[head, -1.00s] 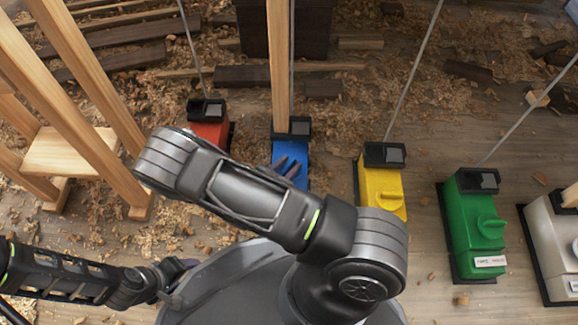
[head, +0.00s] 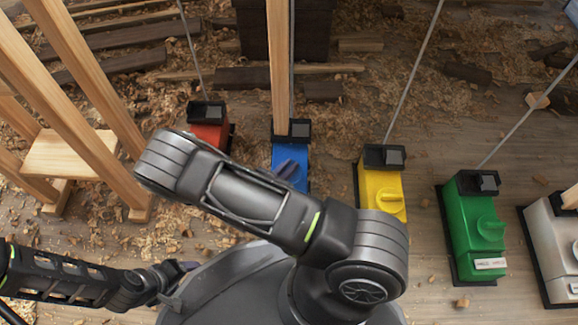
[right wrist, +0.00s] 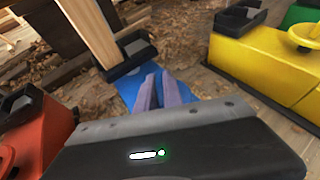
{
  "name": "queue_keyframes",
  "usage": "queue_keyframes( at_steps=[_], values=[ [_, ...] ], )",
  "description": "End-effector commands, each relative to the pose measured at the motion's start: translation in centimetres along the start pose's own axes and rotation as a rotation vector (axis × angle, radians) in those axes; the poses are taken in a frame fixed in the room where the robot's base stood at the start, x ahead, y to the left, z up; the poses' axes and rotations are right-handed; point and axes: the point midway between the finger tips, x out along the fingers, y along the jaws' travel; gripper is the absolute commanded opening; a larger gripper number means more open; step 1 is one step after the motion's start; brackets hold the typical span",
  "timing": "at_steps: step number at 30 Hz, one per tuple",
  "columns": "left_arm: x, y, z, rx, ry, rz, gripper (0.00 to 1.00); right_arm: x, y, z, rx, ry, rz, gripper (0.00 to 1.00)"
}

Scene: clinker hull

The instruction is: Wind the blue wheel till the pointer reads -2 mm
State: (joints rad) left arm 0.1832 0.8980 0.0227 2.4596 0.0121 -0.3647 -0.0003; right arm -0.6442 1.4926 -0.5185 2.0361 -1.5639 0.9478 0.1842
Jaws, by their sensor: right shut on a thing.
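The blue unit (head: 287,154) stands in the row of coloured units, with a black block at its far end. It also shows in the right wrist view (right wrist: 128,87). My right gripper (head: 288,170) reaches down over its near part. In the right wrist view the right fingers (right wrist: 163,88) are close together, shut on the blue wheel, which they and the gripper body hide. No pointer or scale reading can be made out. My left gripper (head: 184,270) is low at the left, away from the units; its jaw opening is too small to tell.
The red unit (head: 209,133) stands left of the blue one. The yellow unit (head: 380,190), green unit (head: 474,235) and white unit (head: 555,245) stand to the right. Wooden posts (head: 85,75) rise at the left. Thin rods and a wooden post rise behind the units.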

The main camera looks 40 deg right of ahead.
Motion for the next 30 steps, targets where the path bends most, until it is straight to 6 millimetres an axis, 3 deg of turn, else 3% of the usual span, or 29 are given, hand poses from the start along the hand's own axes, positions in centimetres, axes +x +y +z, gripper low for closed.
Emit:
queue_keyframes(
  at_steps=[14,30],
  values=[
    [0.00,0.00,0.00,0.000,0.000,0.000,0.66,0.01,0.08,-0.07,0.033,0.002,-0.072,0.00],
    [0.05,-0.02,0.00,0.000,0.000,0.000,0.66,0.06,0.08,-0.11,0.196,0.004,-0.463,0.00]
  ],
)
